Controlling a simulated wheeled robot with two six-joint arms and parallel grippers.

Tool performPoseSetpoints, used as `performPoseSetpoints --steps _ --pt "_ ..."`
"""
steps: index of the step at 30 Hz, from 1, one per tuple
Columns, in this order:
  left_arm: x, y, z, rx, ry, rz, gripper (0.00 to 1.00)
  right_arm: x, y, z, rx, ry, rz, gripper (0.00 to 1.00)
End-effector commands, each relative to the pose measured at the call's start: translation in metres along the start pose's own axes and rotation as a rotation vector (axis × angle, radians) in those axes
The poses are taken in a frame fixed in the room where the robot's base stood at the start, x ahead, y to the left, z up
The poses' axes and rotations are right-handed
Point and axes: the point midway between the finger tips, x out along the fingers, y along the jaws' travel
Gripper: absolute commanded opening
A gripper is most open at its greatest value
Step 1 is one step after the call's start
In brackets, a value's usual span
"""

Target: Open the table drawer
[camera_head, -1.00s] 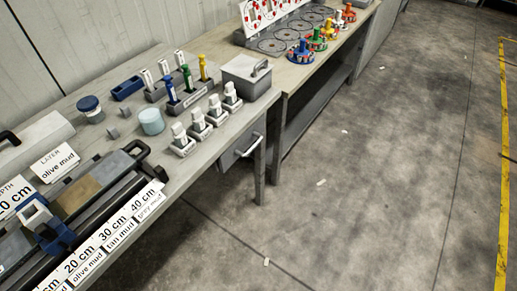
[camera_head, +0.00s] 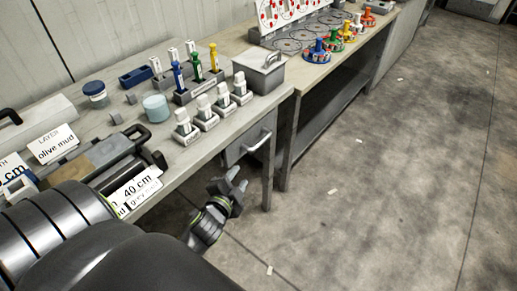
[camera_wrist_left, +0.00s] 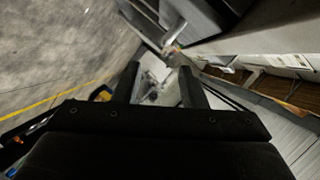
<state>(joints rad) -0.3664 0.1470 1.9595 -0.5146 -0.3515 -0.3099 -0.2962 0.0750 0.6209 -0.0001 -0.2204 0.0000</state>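The table drawer (camera_head: 236,150) is a grey front under the right end of the near workbench, with a pale bar handle (camera_head: 258,143). It looks shut. My left gripper (camera_head: 240,180) is in front of and below the drawer, apart from the handle, over the floor. In the left wrist view its two dark fingers (camera_wrist_left: 160,82) stand apart with nothing held between them. My right gripper is not in view.
The near workbench (camera_head: 214,134) carries a grey lidded box (camera_head: 260,74), white-capped holders, a tube rack, jars and signs along its edge. A second table (camera_head: 310,75) with coloured carousels stands beyond it. The concrete floor at right is open.

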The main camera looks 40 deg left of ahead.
Motion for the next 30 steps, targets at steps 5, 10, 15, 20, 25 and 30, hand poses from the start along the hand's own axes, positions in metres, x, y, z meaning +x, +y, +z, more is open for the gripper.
performPoseSetpoints --steps 5,10,15,20,25,30 --pt "0.003 -0.011 -0.008 0.019 0.019 -0.028 0.38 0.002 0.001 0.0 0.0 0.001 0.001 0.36" --pt "0.026 -0.012 -0.009 0.019 0.02 -0.028 0.38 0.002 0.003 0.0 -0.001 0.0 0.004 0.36" --pt "0.06 -0.013 -0.01 0.018 0.02 -0.027 0.38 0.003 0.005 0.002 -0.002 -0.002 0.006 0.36" --pt "0.092 -0.013 -0.01 0.018 0.019 -0.027 0.38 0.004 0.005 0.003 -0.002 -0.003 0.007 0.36" --pt "0.124 -0.013 -0.01 0.017 0.018 -0.026 0.38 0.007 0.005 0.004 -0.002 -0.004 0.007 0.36" --pt "0.15 -0.014 -0.01 0.017 0.018 -0.025 0.38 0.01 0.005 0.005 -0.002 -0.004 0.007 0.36"
